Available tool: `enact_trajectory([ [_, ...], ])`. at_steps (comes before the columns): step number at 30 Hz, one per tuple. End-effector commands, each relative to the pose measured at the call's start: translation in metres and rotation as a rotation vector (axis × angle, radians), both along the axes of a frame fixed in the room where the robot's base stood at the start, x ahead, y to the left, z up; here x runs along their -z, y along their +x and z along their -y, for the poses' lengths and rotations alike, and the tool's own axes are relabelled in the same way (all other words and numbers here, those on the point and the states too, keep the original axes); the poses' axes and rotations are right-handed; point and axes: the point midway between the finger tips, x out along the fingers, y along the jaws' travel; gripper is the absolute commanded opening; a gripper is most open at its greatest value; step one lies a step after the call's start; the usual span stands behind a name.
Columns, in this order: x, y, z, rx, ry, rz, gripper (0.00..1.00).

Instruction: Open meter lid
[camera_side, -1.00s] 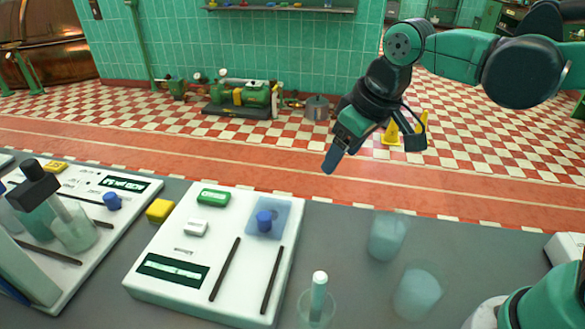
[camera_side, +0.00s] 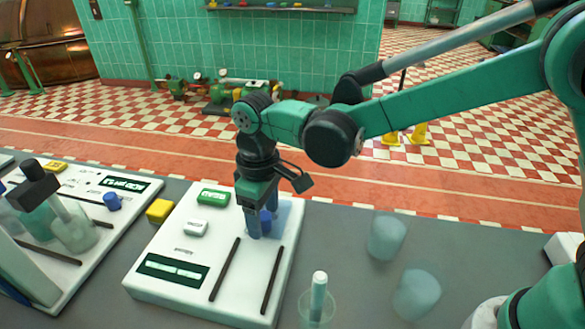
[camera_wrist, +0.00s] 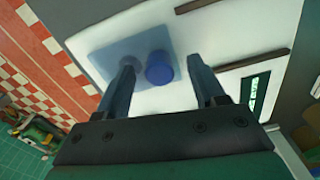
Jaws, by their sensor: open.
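The meter (camera_side: 190,240) is a white box on the grey bench, with a translucent blue square lid (camera_side: 287,212) at its back right corner. A round blue knob (camera_side: 265,218) stands on the lid and is partly hidden by my gripper in the side view. My gripper (camera_side: 259,232) points down over the lid. In the wrist view my gripper (camera_wrist: 168,75) is open, with the knob (camera_wrist: 159,69) between its two fingers, nearer the left one. The lid (camera_wrist: 112,62) lies flat on the meter there. I cannot tell whether a finger touches the knob.
On the meter are a green button (camera_side: 213,197), a white button (camera_side: 195,228), a display (camera_side: 172,270) and two dark bars (camera_side: 224,270). A yellow block (camera_side: 159,210) lies to the left. Glass cups (camera_side: 387,237) and a capped tube (camera_side: 318,292) stand to the right and front.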

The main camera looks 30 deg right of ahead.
Motion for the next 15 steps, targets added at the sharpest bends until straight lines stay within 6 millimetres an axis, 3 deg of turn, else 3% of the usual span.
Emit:
enact_trajectory([
  [9,0.005,0.0,0.0003,0.001,0.001,0.001,0.63],
  [11,0.005,0.0,0.0003,0.001,0.001,0.001,0.49],
  [15,0.0048,0.0,0.0003,0.001,0.001,0.001,0.09],
])
